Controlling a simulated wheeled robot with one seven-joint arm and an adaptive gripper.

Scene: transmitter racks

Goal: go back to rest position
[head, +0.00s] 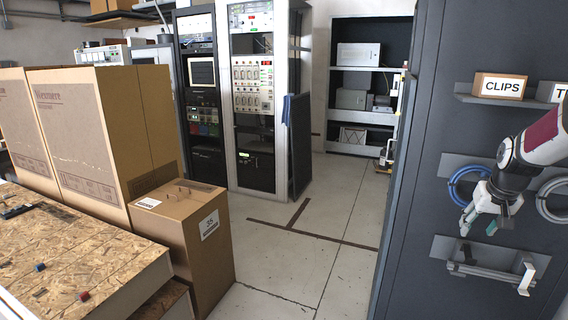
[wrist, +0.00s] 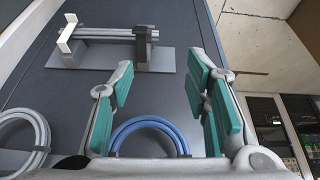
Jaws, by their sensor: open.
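My gripper (head: 479,222) is at the right of the head view, in front of the dark grey panel (head: 419,178). In the wrist view its two teal-padded fingers (wrist: 166,95) stand apart with nothing between them. Behind it in the head view, a blue cable coil (head: 457,187) hangs on the panel; the coil also shows in the wrist view (wrist: 150,123), low between the fingers. I cannot tell whether the fingers touch anything.
A bracket with bars (head: 490,268) sticks out below my gripper. A grey coil (head: 545,205) hangs to the right. A CLIPS box (head: 498,86) sits on a shelf above. Cardboard boxes (head: 95,125) stand at left, equipment racks (head: 255,100) at the back. The middle floor (head: 290,245) is clear.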

